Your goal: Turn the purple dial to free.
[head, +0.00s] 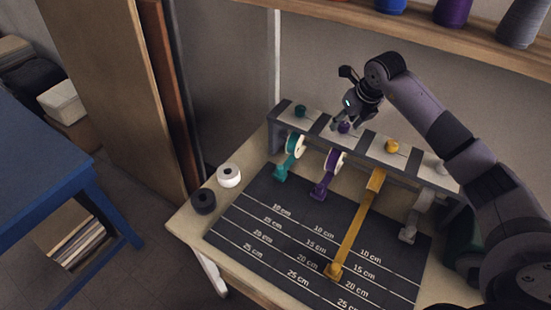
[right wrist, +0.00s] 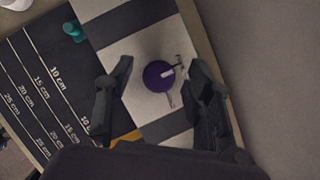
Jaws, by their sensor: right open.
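The purple dial (head: 344,127) sits on a pale panel of the raised rail at the back of the bench, partly hidden by my right gripper in the head view. My right gripper (head: 343,118) is open and empty above the dial. In the right wrist view its fingers (right wrist: 159,68) stand on either side of the dial, apart from it. My left gripper is not in view.
Teal (head: 300,111) and yellow (head: 391,146) dials flank the purple one on the rail. Below hang a purple spool (head: 335,160) and a yellow strap (head: 355,235) pulled out over the dark measuring mat (head: 275,222). A shelf with thread cones (head: 453,11) is above.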

